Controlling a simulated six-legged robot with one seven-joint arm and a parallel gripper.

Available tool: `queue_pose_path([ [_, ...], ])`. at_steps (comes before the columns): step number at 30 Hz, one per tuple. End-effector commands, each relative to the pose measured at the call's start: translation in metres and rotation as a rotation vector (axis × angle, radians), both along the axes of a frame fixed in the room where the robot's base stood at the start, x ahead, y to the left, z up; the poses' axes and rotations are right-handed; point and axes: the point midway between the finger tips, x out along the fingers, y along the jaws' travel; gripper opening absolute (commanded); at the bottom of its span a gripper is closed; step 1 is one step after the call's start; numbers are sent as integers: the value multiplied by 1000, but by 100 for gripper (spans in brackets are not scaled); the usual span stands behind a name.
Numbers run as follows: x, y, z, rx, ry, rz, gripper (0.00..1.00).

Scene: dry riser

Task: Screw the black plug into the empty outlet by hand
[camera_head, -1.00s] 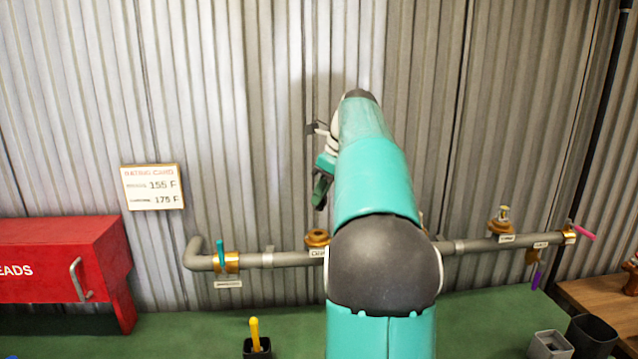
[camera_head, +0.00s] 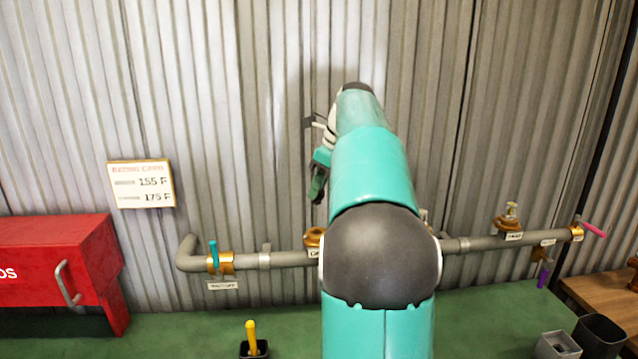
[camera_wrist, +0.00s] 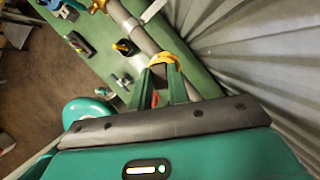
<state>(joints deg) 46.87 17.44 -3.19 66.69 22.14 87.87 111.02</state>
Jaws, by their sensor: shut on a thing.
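My gripper (camera_head: 318,186) points down at the left of my arm, above the grey pipe. It is shut, and the wrist view shows its two green fingers (camera_wrist: 162,84). The black plug cannot be made out clearly; what sits between the fingertips is mostly hidden. A brass outlet (camera_head: 314,236) with an open-looking top rises from the pipe below my gripper, clear of the fingertips in the head view. In the wrist view a brass ring (camera_wrist: 165,59) shows just beyond the fingertips. My arm hides the pipe's middle.
A brass outlet (camera_head: 508,222) at right carries a small fitting. A teal-handled valve (camera_head: 214,258) is at left, with pink (camera_head: 592,229) and purple (camera_head: 543,273) handles at right. A red box (camera_head: 50,260), a yellow-handled tool (camera_head: 251,336) and cups (camera_head: 597,335) stand on the green bench.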

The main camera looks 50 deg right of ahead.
Motion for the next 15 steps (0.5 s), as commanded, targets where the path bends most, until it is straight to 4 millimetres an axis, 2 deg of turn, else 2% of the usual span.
queue_pose_path([
  [15, 1, 0, -42, 0, 0, 0, 0],
])
